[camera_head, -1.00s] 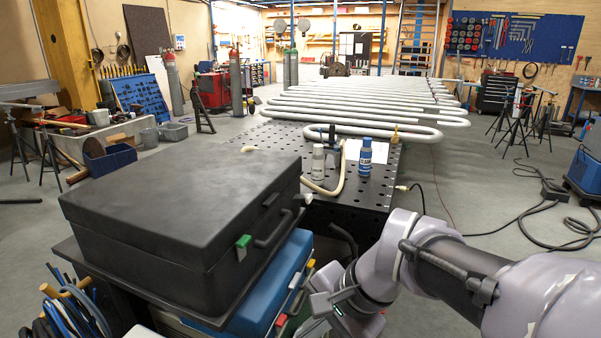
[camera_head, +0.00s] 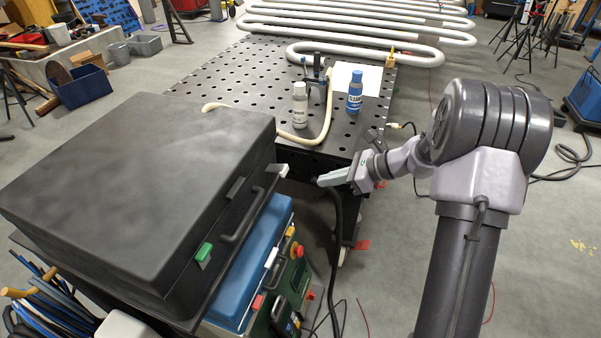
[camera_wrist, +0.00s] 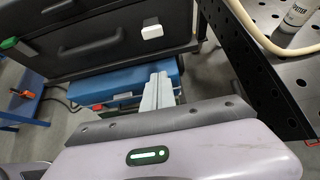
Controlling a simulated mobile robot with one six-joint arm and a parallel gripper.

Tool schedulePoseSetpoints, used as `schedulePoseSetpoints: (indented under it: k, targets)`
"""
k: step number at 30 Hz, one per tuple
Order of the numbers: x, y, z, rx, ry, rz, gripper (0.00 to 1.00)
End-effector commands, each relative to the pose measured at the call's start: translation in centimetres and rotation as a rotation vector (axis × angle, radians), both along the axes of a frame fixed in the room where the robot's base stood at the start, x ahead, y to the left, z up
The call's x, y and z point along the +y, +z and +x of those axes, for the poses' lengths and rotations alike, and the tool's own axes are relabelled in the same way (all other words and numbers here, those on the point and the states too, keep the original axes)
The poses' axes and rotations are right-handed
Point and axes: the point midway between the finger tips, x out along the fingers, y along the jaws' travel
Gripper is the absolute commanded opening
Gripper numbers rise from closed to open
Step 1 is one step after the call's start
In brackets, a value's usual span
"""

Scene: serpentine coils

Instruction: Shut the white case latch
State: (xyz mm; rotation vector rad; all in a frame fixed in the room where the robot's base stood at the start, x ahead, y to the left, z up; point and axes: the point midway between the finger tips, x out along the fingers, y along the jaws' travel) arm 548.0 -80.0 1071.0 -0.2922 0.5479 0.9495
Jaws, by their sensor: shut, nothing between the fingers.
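The black case (camera_head: 130,190) has a white latch (camera_head: 284,170) at the far end of its front side, and the latch seems to stick out from the case. It also shows in the wrist view (camera_wrist: 152,32), right of the black handle. A green latch (camera_head: 204,252) is at the case's near end. My gripper (camera_head: 322,182) is shut and empty, to the right of the white latch and apart from it. In the wrist view the closed fingers (camera_wrist: 160,78) point toward the case front, below the white latch.
A blue case (camera_head: 262,245) with its own white latch (camera_head: 271,258) and red latch (camera_head: 258,301) lies beneath. The perforated table (camera_head: 240,75) holds a white bottle (camera_head: 300,108), a blue bottle (camera_head: 355,95) and a cream hose (camera_head: 326,115). A dark hose hangs near my gripper.

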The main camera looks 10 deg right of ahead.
Motion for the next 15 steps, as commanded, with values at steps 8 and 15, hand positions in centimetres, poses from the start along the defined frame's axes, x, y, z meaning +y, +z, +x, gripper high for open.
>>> schedulePoseSetpoints:
  k: [8, 15]
  targets:
    - [3.5, -3.1, 2.2, 0.002, 0.004, 0.000, 0.00]
    - [7.1, -6.0, 4.6, 0.001, 0.004, 0.000, 0.00]
